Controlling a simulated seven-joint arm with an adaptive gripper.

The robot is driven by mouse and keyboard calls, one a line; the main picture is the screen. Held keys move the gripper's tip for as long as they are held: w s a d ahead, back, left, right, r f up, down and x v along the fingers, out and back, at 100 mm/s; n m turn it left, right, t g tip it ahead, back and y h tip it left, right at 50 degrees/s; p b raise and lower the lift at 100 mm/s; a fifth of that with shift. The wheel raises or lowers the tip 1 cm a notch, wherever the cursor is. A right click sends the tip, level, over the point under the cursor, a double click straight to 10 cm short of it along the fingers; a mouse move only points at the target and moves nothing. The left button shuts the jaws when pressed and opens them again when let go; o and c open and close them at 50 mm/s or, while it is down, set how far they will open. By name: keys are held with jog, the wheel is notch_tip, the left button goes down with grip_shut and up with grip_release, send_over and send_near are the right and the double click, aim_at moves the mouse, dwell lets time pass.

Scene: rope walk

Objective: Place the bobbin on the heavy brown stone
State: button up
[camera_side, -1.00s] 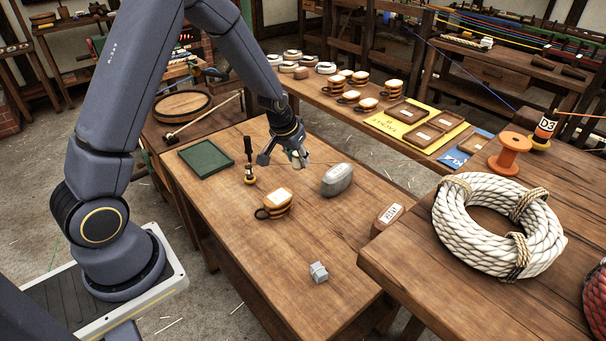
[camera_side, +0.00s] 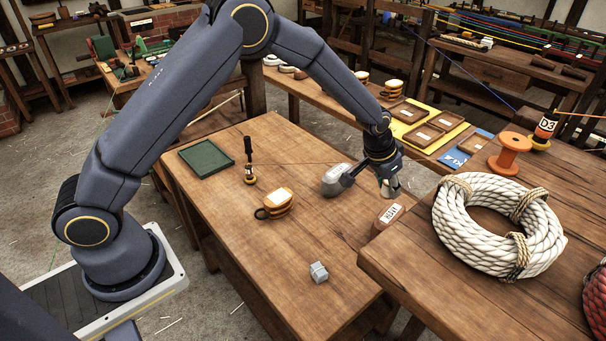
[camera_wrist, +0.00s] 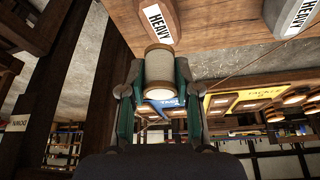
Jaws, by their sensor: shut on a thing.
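My gripper (camera_side: 384,184) is shut on the bobbin (camera_wrist: 160,78), a pale thread-wound spool that sits between the green finger pads in the wrist view. In the side view the bobbin (camera_side: 391,187) shows small and pale at the fingertips. The heavy brown stone (camera_side: 386,220) lies at the table's right edge, just below the gripper in the picture. In the wrist view the brown stone (camera_wrist: 180,14) with its HEAVY label is just beyond the bobbin. The bobbin appears raised; I cannot tell the exact gap.
A rope coil (camera_side: 447,225) lies right.

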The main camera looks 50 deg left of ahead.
send_over(395, 211)
jog(key=s, duration=0.1)
jog(key=f, duration=0.5)
jog(key=shift+s+a, duration=0.15)
jog(key=shift+s, duration=0.05)
jog(key=shift+f, duration=1.55)
jog(key=shift+f, duration=0.15)
jog(key=o, duration=1)
